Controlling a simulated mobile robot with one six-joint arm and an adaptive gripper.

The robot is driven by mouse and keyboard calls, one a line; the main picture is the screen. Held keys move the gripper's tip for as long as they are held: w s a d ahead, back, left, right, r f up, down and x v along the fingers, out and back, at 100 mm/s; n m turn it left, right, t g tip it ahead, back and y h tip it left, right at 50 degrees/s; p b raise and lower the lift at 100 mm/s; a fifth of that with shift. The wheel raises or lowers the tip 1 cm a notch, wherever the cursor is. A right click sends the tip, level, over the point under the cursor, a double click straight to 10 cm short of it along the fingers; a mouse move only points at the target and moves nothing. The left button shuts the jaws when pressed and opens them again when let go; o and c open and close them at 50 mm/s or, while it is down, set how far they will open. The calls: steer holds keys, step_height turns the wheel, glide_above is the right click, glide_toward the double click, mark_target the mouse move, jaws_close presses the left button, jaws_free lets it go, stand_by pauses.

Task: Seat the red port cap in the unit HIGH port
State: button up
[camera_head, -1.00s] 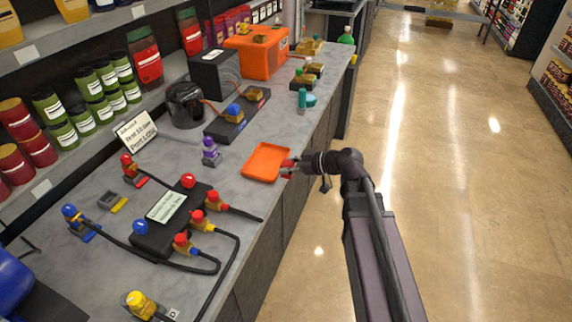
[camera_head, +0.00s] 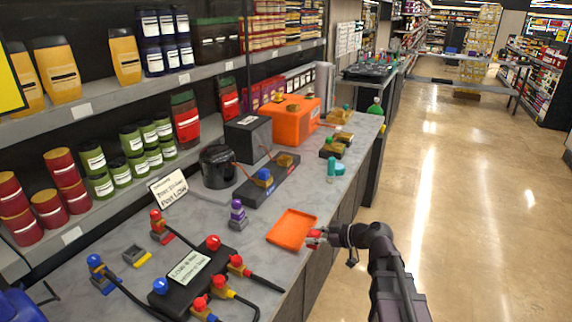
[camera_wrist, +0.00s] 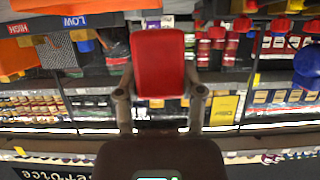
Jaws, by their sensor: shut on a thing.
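My gripper (camera_head: 318,238) is at the bench's front edge, just right of the orange tray (camera_head: 292,229) in the head view. It is shut on the red port cap. In the wrist view the red cap (camera_wrist: 159,62) fills the space between both fingers. At that view's upper left are a red HIGH label (camera_wrist: 19,29) and a blue LOW label (camera_wrist: 74,21), beside orange surfaces. An orange unit (camera_head: 293,122) stands far back on the bench in the head view. I cannot make out its ports there. The held cap is apart from the unit.
A black block (camera_head: 190,272) with red and blue knobs and hoses lies at the front of the bench. A purple fitting (camera_head: 237,214), a black pot (camera_head: 217,167) and a teal bottle (camera_head: 333,170) stand behind it. Stocked shelves line the left. The aisle floor (camera_head: 460,230) is clear.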

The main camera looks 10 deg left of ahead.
mark_target(314, 233)
stand_by(0.4)
step_height(314, 233, up, 8)
steer(key=p, duration=0.8)
steer(key=shift+r+p, duration=0.25)
steer(key=shift+p, duration=0.05)
steer(key=shift+s, duration=0.1)
